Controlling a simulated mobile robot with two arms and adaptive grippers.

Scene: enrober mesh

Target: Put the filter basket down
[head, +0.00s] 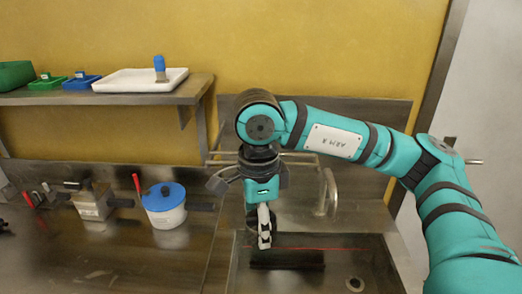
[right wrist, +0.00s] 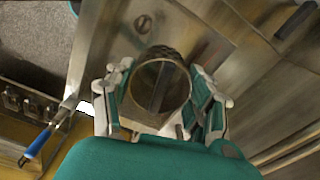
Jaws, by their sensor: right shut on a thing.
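My right gripper (head: 264,238) points down over the sink basin in the head view. In the right wrist view my right gripper (right wrist: 163,108) is shut on the filter basket (right wrist: 138,116), a round, hollow, metallic piece with its open end towards the camera. Darker, mesh-like wall shows at its far side. The basket is between the two fingers, with the sink behind it. In the head view the basket is mostly hidden by the gripper, and I cannot tell whether it touches anything below. My left gripper is in neither view.
The sink (head: 338,276) has a drain (head: 354,284) and a dark bar (head: 287,259) near the gripper. A tap (head: 326,192) stands behind. A shelf (head: 110,98) holds trays.

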